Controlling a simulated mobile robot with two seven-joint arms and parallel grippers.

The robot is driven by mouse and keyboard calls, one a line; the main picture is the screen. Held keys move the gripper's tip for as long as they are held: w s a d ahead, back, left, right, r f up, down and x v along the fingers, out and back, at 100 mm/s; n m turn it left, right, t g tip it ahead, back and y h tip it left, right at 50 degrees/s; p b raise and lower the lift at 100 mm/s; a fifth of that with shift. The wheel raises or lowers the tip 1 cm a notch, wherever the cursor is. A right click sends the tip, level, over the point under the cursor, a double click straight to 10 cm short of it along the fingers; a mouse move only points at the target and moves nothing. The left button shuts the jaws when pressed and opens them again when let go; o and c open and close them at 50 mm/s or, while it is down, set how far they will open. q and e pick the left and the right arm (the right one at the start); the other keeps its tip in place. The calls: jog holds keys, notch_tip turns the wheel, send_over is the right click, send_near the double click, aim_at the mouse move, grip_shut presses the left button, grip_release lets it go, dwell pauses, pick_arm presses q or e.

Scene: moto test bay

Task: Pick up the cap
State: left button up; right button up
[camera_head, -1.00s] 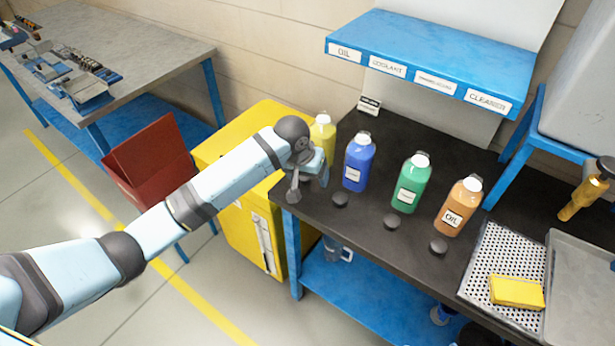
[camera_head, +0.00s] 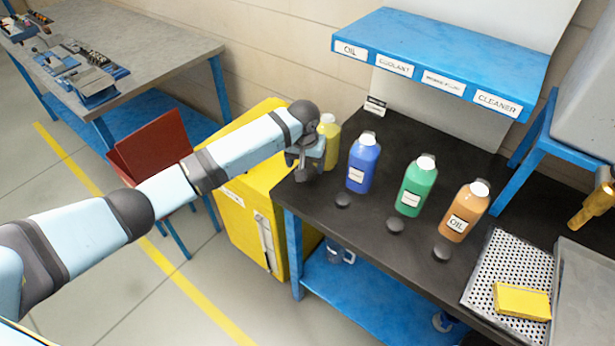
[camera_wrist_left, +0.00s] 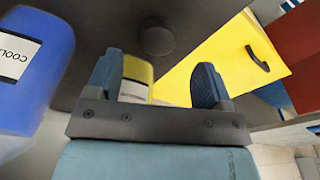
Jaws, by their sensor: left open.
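Three dark round caps lie on the black workbench in the head view: one by the blue bottle (camera_head: 343,200), one by the green bottle (camera_head: 394,225), one by the orange bottle (camera_head: 442,252). Another dark round cap (camera_wrist_left: 158,37) shows in the left wrist view, on the bench beyond my fingers. In the head view I cannot make it out near my gripper. My left gripper (camera_head: 306,172) is above the bench's left corner, in front of the yellow bottle (camera_head: 329,140). In the left wrist view its two fingers (camera_wrist_left: 156,84) are apart with no cap between them. My right gripper is out of view.
The blue bottle also stands close by in the left wrist view (camera_wrist_left: 28,65). A yellow cabinet (camera_head: 243,215) adjoins the bench's left end. A perforated tray (camera_head: 508,270) with a yellow sponge (camera_head: 521,301) is at the right. A blue labelled shelf (camera_head: 440,60) overhangs the back.

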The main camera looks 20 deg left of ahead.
pick_arm(q)
jog(key=f, duration=0.5)
jog(key=shift+w+d, duration=0.1)
jog(key=shift+w, duration=0.25)
jog(key=c, duration=1)
